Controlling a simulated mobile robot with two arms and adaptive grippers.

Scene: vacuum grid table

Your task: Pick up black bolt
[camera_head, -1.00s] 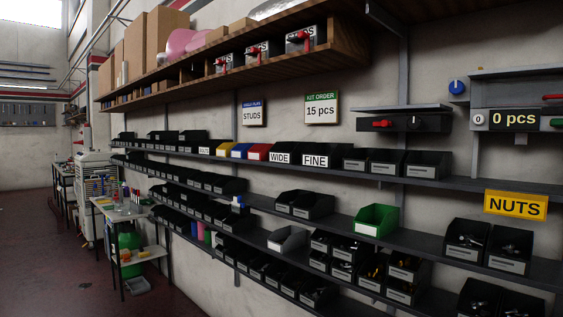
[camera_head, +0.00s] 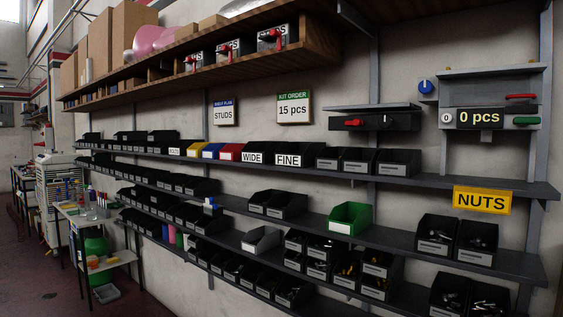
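No gripper of mine shows in the head view. I cannot single out a black bolt; the small parts in the bins are too small to tell apart. Two black bins under the NUTS sign, a left one (camera_head: 437,236) and a right one (camera_head: 478,243), hold dark and shiny metal parts. A lower bin (camera_head: 447,296) at the bottom right also holds metal parts. Stacked bins (camera_head: 376,262) at lower centre hold dark and brass-coloured pieces.
Wall shelves (camera_head: 420,181) with rows of bins run along the wall. A green bin (camera_head: 350,218) looks empty. A yellow NUTS sign (camera_head: 481,200) and a counter showing 0 pcs (camera_head: 479,118) are at the right. A small table (camera_head: 98,220) stands at the left; floor is open there.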

